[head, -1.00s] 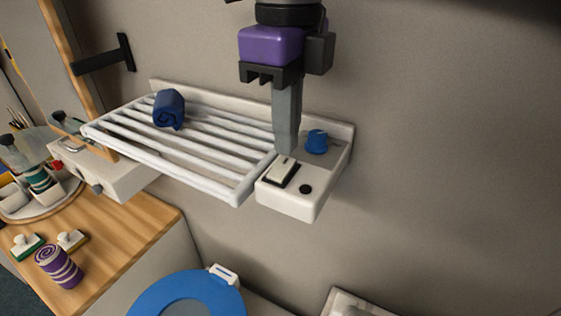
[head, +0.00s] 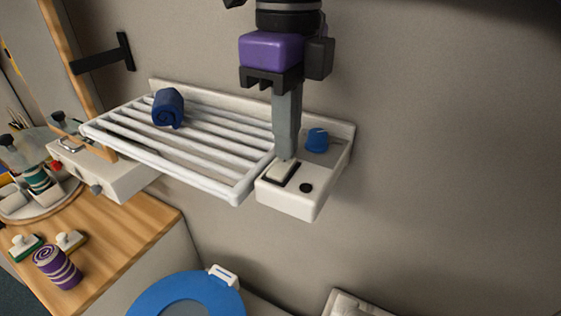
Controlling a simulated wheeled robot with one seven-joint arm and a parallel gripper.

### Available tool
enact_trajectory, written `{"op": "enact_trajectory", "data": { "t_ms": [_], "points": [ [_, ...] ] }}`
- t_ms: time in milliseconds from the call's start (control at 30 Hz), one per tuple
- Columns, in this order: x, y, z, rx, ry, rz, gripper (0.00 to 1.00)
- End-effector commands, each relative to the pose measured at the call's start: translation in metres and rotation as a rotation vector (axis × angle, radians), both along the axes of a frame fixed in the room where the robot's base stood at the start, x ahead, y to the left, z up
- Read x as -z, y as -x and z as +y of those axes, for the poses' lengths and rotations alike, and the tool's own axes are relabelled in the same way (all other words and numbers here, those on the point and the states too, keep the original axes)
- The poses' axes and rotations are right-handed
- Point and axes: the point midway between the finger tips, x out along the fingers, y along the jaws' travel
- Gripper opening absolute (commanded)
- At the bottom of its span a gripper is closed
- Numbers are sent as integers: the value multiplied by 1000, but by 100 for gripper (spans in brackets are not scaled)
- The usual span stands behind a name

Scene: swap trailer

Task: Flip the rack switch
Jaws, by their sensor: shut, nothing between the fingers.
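The white towel rack (head: 205,185) is fixed to the wall, with a white control box (head: 288,201) at its right end. The rack switch (head: 281,174) is a white rocker in a dark frame on top of the box. My gripper (head: 286,157) is shut and empty and points straight down. Its fingertips are at the far end of the rocker and appear to touch it. The fingers hide that end of the switch. The rocker's tilt looks different from before.
A blue knob (head: 317,140) stands just right of my fingers, and a black button (head: 306,188) is at the box's front. A rolled blue towel (head: 168,108) lies on the rack bars. A blue toilet lid (head: 222,284) is below. The wall at right is clear.

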Motion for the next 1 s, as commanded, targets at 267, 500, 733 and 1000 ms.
{"op": "enact_trajectory", "data": {
  "t_ms": [267,500,733,1000],
  "points": [
    [5,0,0,0,0,0,0],
    [8,0,0,0,0,0,0],
    [10,0,0,0,0,0,0],
    [-2,0,0,0,0,0,0]
  ]
}}
